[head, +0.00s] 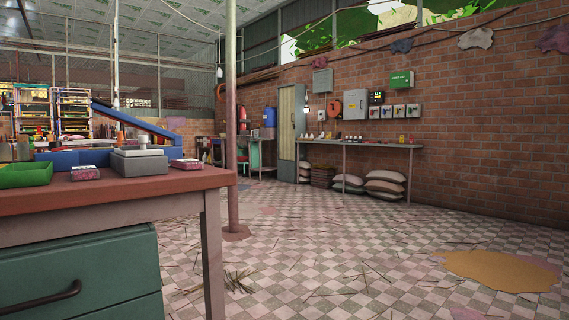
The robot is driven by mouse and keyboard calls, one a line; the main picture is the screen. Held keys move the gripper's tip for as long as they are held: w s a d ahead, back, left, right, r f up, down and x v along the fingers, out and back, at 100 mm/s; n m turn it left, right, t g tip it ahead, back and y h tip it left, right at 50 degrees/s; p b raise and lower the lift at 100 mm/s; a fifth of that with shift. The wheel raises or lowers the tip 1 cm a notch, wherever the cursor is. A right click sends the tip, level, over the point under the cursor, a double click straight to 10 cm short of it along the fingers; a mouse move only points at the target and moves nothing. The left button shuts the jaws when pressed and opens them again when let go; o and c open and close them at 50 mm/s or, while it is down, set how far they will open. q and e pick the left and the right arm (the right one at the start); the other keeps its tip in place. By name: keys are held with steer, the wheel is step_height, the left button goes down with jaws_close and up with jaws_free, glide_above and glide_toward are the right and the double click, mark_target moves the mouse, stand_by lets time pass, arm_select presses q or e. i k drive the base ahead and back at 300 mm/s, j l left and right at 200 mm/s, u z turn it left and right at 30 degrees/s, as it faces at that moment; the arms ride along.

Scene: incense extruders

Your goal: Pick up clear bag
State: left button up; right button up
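I cannot make out a clear bag in the head view. Stuffed pale sacks (385,185) lie stacked on the floor under the far wall bench, but they look opaque. Neither of my grippers shows in the view.
A red-topped table (110,191) with a green drawer unit (90,270) stands close at left. On it are a green tray (25,174), a grey block (140,162) and small patterned boxes (85,173). A pole (231,130) rises behind. Tiled floor (330,250) with scattered sticks is open at right.

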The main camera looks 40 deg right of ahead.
mark_target(186, 165)
steer(key=z, duration=0.75)
steer(key=k+j+u, duration=0.1)
steer(key=j, duration=0.25)
steer(key=i+l+u, duration=0.35)
steer(key=l, duration=0.25)
steer(key=i+l+u, duration=0.35)
steer(key=l, duration=0.35)
steer(key=i+l+u, duration=0.15)
steer(key=l, duration=0.25)
steer(key=i+l+u, duration=0.2)
steer(key=l, duration=0.2)
steer(key=l+u, duration=0.15)
steer(key=l, duration=0.2)
